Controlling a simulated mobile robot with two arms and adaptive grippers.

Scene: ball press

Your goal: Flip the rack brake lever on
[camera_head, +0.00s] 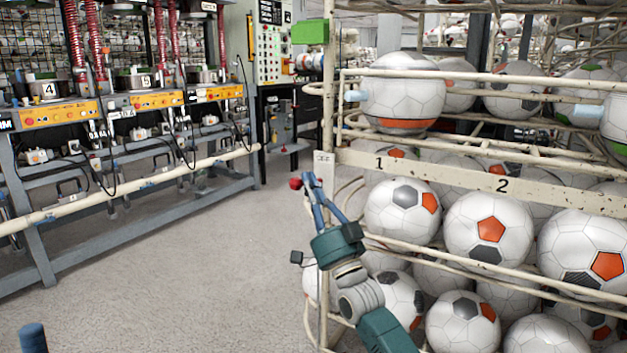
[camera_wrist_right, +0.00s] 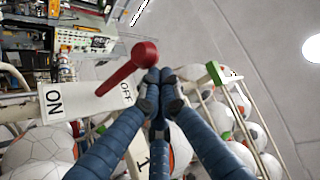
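The brake lever is a red rod with a round red knob (camera_wrist_right: 145,54). In the right wrist view it leans over a white plate (camera_wrist_right: 88,103) marked ON and OFF, with the knob by the OFF end. In the head view the red knob (camera_head: 295,183) sticks out left of the ball rack's corner post. My right gripper (camera_head: 312,182) is just right of the knob. In the wrist view its blue fingertips (camera_wrist_right: 160,88) are together, beside the knob, with nothing seen between them. I cannot tell if they touch it. A blue piece at the lower left (camera_head: 32,338) may be my left gripper's tip.
The rack (camera_head: 435,165), full of soccer balls, fills the right side, with cream rails and numbered slots. A ball press bench (camera_head: 150,160) with yellow panels stands at the left. A control cabinet (camera_head: 270,45) is behind. The grey floor (camera_head: 190,270) between is clear.

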